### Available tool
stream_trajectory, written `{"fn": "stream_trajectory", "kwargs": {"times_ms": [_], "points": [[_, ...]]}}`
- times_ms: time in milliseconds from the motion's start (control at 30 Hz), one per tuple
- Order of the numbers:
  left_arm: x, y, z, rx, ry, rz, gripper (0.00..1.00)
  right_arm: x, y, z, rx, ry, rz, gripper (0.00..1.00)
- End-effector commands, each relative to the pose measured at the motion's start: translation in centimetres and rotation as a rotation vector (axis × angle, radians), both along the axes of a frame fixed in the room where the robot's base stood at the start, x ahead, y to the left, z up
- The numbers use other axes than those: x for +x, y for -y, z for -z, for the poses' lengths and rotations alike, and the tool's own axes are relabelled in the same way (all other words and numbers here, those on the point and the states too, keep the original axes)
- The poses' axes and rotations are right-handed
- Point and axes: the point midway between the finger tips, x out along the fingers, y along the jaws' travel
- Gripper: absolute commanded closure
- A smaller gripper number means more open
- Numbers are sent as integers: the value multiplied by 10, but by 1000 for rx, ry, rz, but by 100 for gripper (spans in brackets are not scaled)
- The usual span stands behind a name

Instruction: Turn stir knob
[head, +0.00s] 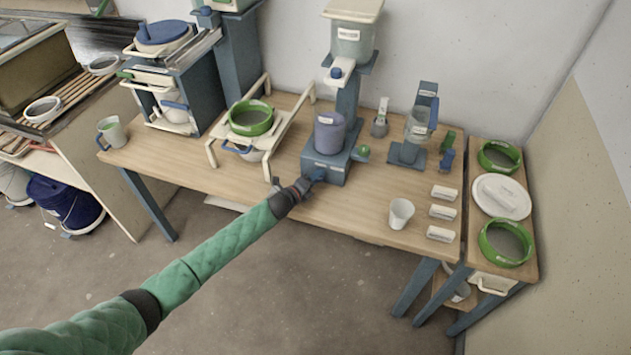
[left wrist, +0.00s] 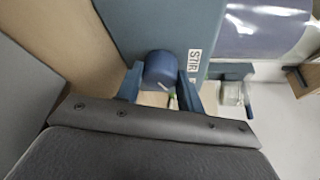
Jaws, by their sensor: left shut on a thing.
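The stir knob (left wrist: 160,70) is a dark blue round knob with a pale mark, on the front of a blue-grey base beside a white STIR label (left wrist: 195,60). My left gripper (left wrist: 162,88) has one finger on each side of the knob and is shut on it. In the head view my left gripper (head: 305,184) is at the front of the stirrer base (head: 326,170), and the knob is mostly hidden there. A purple-grey bucket (head: 329,133) stands upright on the base. My right gripper is not in view.
A white cup (head: 400,213) stands near the table's front edge. A cream rack with a green-rimmed sieve (head: 251,118) is left of the stirrer. A small blue stand (head: 407,153) is to its right. Bare tabletop (head: 350,210) lies right of the gripper.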

Motion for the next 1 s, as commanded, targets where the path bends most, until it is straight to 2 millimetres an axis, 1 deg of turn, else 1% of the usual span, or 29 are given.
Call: {"fn": "stream_trajectory", "kwargs": {"times_ms": [33,300,800,833,933,1000], "points": [[1,-2,3,-22,-8,-3,85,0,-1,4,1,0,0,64],[1,-2,2,-103,-35,-3,85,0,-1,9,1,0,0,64],[1,-2,1,-121,-40,-4,85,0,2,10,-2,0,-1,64],[1,-2,1,-121,-40,-4,61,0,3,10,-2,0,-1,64],[1,-2,1,-120,-40,-3,41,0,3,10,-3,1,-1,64],[1,-2,1,-120,-40,-3,41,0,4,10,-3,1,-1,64]]}}
